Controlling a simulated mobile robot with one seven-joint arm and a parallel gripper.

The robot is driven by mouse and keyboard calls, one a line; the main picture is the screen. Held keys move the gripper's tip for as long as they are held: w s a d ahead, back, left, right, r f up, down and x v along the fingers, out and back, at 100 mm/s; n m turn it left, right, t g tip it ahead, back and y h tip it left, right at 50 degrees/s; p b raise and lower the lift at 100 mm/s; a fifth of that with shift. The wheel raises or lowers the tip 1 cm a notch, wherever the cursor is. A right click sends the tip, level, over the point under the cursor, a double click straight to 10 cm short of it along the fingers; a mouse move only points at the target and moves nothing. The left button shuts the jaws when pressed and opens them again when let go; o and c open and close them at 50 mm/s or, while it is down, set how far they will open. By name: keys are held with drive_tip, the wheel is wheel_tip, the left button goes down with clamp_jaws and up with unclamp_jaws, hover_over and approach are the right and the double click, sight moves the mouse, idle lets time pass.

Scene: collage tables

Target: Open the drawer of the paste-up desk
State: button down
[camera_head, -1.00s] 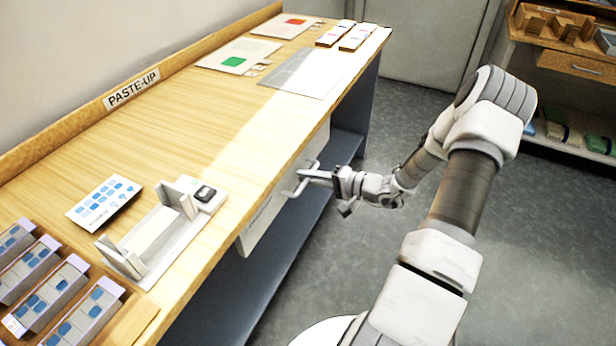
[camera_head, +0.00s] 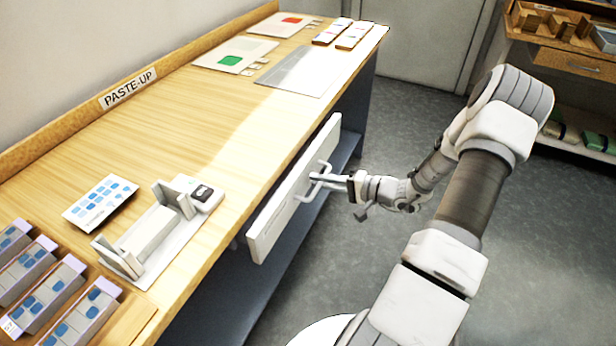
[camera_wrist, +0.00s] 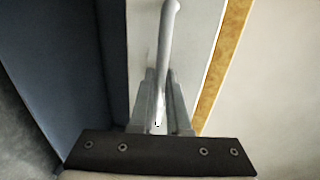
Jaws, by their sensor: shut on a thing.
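The paste-up desk (camera_head: 190,130) has a pale wooden top and a dark blue-grey body. Its drawer (camera_head: 275,222) has a white front that stands out a little from under the top's edge. The drawer's handle (camera_head: 306,194) is a light bar on that front; it also shows in the wrist view (camera_wrist: 167,40). My gripper (camera_head: 318,178) is shut on the handle, with its fingers on either side of the bar in the wrist view (camera_wrist: 164,112). The drawer's inside is hidden from the head view.
On the desk top are a white jig (camera_head: 150,235), a card with blue marks (camera_head: 100,202), racks of blocks (camera_head: 50,290) and sheets at the far end (camera_head: 235,55). Grey floor (camera_head: 400,140) lies open right of the desk. A shelf unit (camera_head: 565,62) stands at the far right.

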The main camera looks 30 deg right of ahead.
drive_tip(key=f+b+v, duration=0.1)
drive_tip(key=f+v, duration=0.1)
drive_tip(key=v, duration=1)
drive_tip(key=s+f+b+v, duration=0.1)
drive_tip(key=f+v, duration=0.2)
drive_tip(key=v, duration=0.9)
drive_tip(key=shift+d, duration=0.25)
drive_tip(key=shift+w, duration=0.1)
drive_tip(key=c, duration=1.2)
unclamp_jaws()
drive_tip(key=p+v, duration=0.2)
drive_tip(key=v, duration=1.5)
drive_tip(key=shift+s+d+f, duration=0.1)
drive_tip(key=shift+s, duration=0.1)
